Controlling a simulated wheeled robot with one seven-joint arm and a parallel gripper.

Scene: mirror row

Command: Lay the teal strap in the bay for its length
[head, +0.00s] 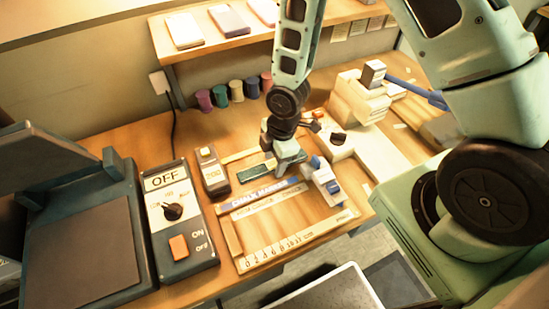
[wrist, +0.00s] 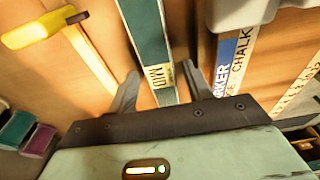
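The teal strap (head: 256,173) lies toward the back of the wooden tray in the head view. In the wrist view the strap (wrist: 148,35) runs from the top edge down between my fingers and has a pale label with dark print near its close end. My gripper (head: 285,152) is low over the right end of the strap. In the wrist view my gripper (wrist: 161,85) has its fingers apart, one on each side of the strap, with a gap visible on both sides. The wooden tray (head: 232,240) has strips labelled for chalk and marker; the strap's bay is not clear.
A ruler strip (head: 290,250) lines the tray's front. A blue-and-white block (head: 327,185) stands at its right side. A small grey device (head: 212,172) and a switch box (head: 178,215) stand left. Several spools (head: 236,91) stand behind. A yellow item (wrist: 45,27) shows in the wrist view.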

